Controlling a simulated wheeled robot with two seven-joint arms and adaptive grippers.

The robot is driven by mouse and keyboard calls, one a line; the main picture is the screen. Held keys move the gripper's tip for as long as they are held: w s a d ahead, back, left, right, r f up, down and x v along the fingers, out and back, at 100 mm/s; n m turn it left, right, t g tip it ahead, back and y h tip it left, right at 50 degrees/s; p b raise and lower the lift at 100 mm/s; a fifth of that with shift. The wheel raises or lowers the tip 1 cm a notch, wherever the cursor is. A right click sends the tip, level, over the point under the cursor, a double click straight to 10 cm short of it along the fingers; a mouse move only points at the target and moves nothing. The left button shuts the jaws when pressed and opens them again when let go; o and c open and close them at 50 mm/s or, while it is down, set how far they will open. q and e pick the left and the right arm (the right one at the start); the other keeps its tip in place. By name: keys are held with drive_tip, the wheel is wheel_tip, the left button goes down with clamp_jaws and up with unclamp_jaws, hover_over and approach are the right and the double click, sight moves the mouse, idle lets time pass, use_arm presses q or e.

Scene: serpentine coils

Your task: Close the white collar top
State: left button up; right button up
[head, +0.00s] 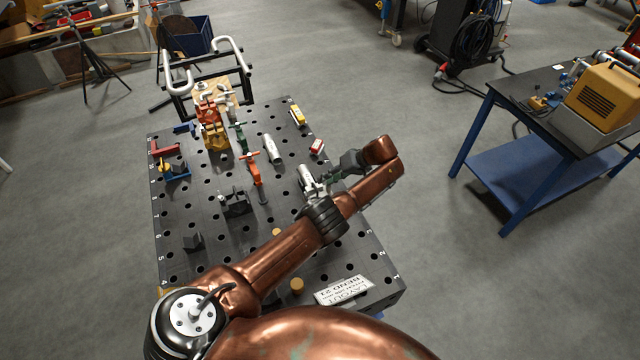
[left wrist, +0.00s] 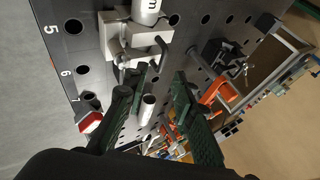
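A pale collar block (left wrist: 139,58) is bolted or set on the dark perforated table, with a white cylinder (left wrist: 148,10) marked with a letter in it. It shows near the top of the left wrist view; I cannot tell how far its top stands open. In the head view the white cylinder (head: 305,174) is partly hidden beside my gripper. My left gripper (head: 317,187) is close to it. In the left wrist view the dark green fingers of my left gripper (left wrist: 153,105) are apart, with nothing clearly held between them. My right gripper is not in view.
A second white cylinder (head: 272,149), an orange clamp (head: 254,168), a black block (head: 235,203) and a red-and-white box (head: 317,146) stand nearby on the perforated table (head: 345,240). A blue-legged bench (head: 520,165) is at the right. A white-tubed frame (head: 205,75) is behind.

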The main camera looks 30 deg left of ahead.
use_arm(q)
drive_tip(key=v, duration=0.6)
idle(0.4)
